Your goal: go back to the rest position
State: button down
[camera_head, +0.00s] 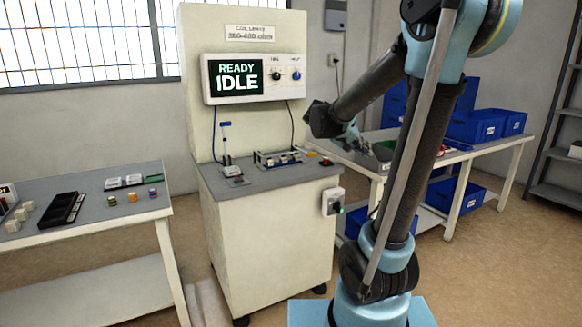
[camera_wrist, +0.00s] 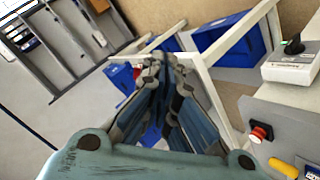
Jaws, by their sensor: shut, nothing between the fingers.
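My gripper (camera_wrist: 160,62) shows in the wrist view with its fingers together and nothing between them. In the head view my gripper (camera_head: 360,142) hangs in the air off the right end of the machine cabinet, in front of the right-hand table. It is small and dark there, and its fingertips are hard to make out. My arm bends down to it from the upper right.
The machine cabinet (camera_head: 265,235) has a screen (camera_head: 236,78) reading "READY IDLE". A red button (camera_wrist: 261,132) and a switch box (camera_wrist: 292,65) are at its corner. Blue bins (camera_head: 473,127) stand on the right table. A left table (camera_head: 90,215) holds small parts. Grey shelves stand far right.

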jog(key=s+a+f+n+y, duration=0.1)
jog(key=s+a+f+y, duration=0.1)
jog(key=s+f, duration=0.4)
jog(key=s+a+f+n+g+y, duration=0.1)
jog(key=s+a+f+y, duration=0.2)
jog(key=s, duration=1)
jog(key=s+a+f+n+g+y, duration=0.1)
jog(key=s+a+f+y, duration=0.1)
jog(key=s+f+y, duration=0.3)
jog(key=s+f, duration=0.4)
jog(key=shift+s+a+n, duration=0.15)
jog(key=shift+a+n, duration=0.25)
jog(key=shift+f, duration=0.1)
jog(key=shift+w+f, duration=0.2)
jog(key=shift+w, duration=0.25)
jog(key=c, duration=2.4)
grip_release()
